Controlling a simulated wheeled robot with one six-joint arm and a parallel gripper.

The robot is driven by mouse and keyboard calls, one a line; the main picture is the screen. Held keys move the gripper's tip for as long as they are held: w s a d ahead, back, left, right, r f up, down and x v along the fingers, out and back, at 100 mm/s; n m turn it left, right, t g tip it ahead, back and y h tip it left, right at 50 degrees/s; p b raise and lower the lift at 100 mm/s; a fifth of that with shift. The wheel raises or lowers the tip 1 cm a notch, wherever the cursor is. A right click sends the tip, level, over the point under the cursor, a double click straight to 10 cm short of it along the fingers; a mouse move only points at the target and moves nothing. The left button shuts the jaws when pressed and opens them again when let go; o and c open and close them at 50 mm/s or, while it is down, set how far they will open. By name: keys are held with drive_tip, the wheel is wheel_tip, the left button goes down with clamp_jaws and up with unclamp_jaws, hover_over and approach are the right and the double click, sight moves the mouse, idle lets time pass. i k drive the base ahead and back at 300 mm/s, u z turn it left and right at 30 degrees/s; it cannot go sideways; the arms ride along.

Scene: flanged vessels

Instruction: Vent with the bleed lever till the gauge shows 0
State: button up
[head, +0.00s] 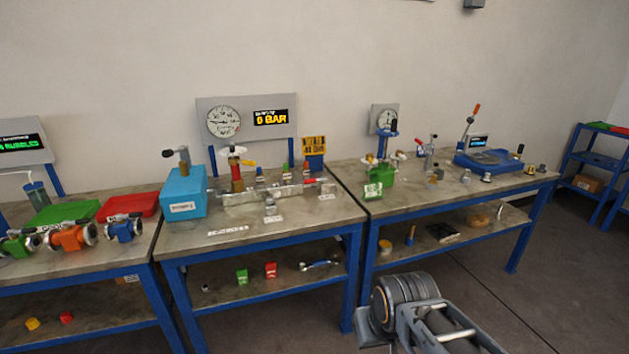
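A round dial gauge (223,121) is on a grey panel behind the middle bench. The display (270,117) beside it reads "0 BAR" in yellow; the dial's needle is too small to read. Below the panel stands a red and brass valve fitting (237,178) with a yellow lever (248,163) pointing right. A red lever (310,182) lies on the right part of the same pipework. I cannot tell which of these is the bleed lever. Part of my arm shows at the bottom right, in front of the benches. My gripper's fingers are not visible.
A blue box (180,192) stands at the middle bench's left. The left bench holds green and red trays (132,204) and several flanged valves. The right bench holds a second dial (384,118), a green vessel (381,173) and a blue hand-lever device (488,160). Open floor lies at right.

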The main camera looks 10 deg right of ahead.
sight(314, 180)
drive_tip(key=u, duration=0.25)
drive_tip(key=i, duration=2.15)
drive_tip(key=z, duration=0.15)
